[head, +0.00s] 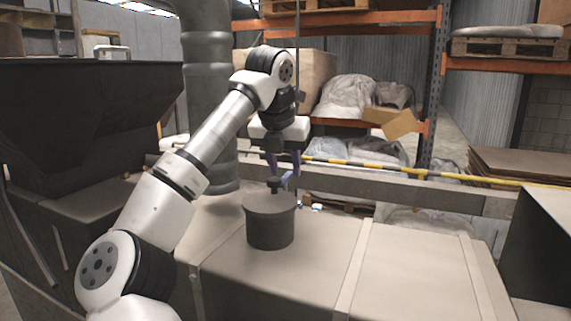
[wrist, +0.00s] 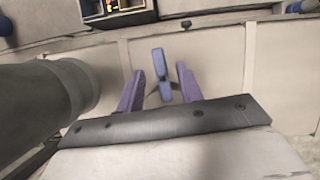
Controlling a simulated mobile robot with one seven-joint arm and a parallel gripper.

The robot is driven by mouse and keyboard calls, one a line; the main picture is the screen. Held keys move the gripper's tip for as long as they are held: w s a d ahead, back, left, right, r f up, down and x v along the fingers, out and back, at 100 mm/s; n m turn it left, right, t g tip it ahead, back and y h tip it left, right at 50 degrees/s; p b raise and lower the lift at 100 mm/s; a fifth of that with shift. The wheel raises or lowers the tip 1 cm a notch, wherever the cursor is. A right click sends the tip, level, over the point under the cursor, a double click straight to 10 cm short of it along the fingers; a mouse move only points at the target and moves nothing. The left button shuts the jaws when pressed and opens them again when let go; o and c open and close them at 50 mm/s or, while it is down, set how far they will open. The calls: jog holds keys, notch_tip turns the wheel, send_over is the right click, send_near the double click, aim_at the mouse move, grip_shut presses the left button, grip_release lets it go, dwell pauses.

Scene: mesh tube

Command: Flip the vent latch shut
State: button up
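The vent latch (head: 287,177) is a small blue lever, tilted up beside a dark knob on top of a short dark round drum (head: 270,225). In the wrist view the blue latch (wrist: 159,70) stands between my two purple fingers in the picture, with visible gaps on both sides. My gripper (head: 284,160) points down just above the latch. Its fingers are apart and nothing is held between them. Whether the latch lies at fingertip depth or a little beyond is hard to tell.
A large dark ribbed pipe (head: 208,90) rises behind and left of my arm. A dark hopper (head: 80,120) stands at the left. A yellow rail (head: 390,168) runs behind the drum. The beige top (head: 400,270) to the right is clear. The wrist view shows a switch box (wrist: 118,14).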

jog(key=shift+w+d+f, duration=0.1)
jog(key=shift+w+f, duration=0.1)
jog(key=shift+f, duration=0.25)
jog(key=shift+c, duration=0.2)
grip_shut()
jog(key=shift+m+h, duration=0.3)
jog(key=shift+m, duration=0.3)
jog(key=shift+o, duration=0.2)
grip_release()
jog(key=shift+r, duration=0.1)
jog(key=v, duration=1.3)
jog(key=shift+s+r, duration=0.2)
jog(key=shift+r, duration=0.15)
